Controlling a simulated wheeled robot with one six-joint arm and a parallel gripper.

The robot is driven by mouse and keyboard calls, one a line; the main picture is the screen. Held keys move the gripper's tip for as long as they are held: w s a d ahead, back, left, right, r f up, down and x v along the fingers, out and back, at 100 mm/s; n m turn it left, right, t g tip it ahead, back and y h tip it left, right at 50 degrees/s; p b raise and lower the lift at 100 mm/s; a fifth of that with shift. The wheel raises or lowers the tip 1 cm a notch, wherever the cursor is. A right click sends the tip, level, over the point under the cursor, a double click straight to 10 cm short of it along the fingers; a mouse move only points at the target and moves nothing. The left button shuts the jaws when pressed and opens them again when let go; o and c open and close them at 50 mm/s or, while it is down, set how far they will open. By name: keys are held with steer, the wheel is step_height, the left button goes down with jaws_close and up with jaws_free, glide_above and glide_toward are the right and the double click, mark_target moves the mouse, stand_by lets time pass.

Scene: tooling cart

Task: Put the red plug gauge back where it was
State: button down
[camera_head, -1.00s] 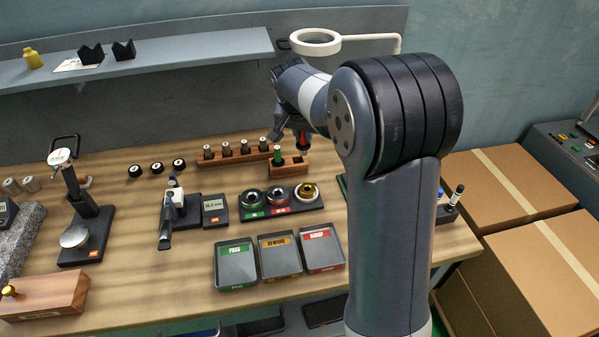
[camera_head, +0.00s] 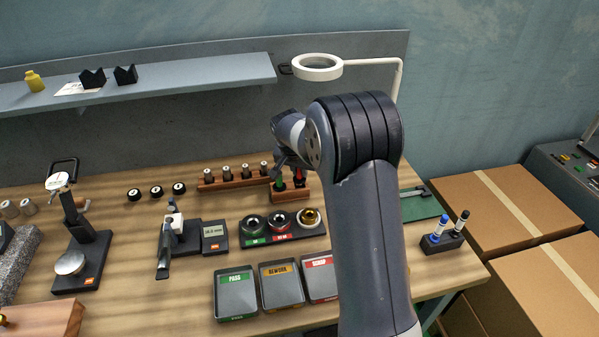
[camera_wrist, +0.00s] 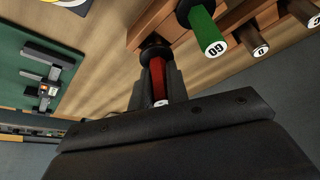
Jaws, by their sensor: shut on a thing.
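The red plug gauge (camera_head: 299,175) is upright in my gripper (camera_head: 290,160), at the right end of a small wooden block (camera_head: 304,194). In the wrist view the red handle (camera_wrist: 158,82) sits between the two fingers of my gripper (camera_wrist: 158,75), which are shut on it. Its dark far end meets or nearly meets the wooden block (camera_wrist: 150,22); I cannot tell how deep it sits, as the hole is hidden. The green plug gauge (camera_head: 279,184) stands in the same block beside it, and shows close by in the wrist view (camera_wrist: 205,28).
A longer wooden rack (camera_head: 232,182) with several plug gauges stands just left of the block. Ring gauges on a dark base (camera_head: 292,232) lie in front. A magnifier lamp (camera_head: 317,68) hangs behind. A green mat (camera_head: 420,207) and marker holder (camera_head: 442,242) are to the right.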

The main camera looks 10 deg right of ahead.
steer(key=shift+f, duration=0.6)
steer(key=shift+f+b, duration=0.45)
steer(key=c, duration=1.4)
jaws_free()
steer(key=shift+r, duration=0.1)
steer(key=shift+r, duration=0.1)
steer(key=shift+s+a+r+p, duration=0.1)
steer(key=shift+r+p, duration=0.3)
steer(key=shift+r, duration=0.25)
steer(key=b+v, duration=0.1)
steer(key=v, duration=1)
steer(key=shift+s, duration=0.1)
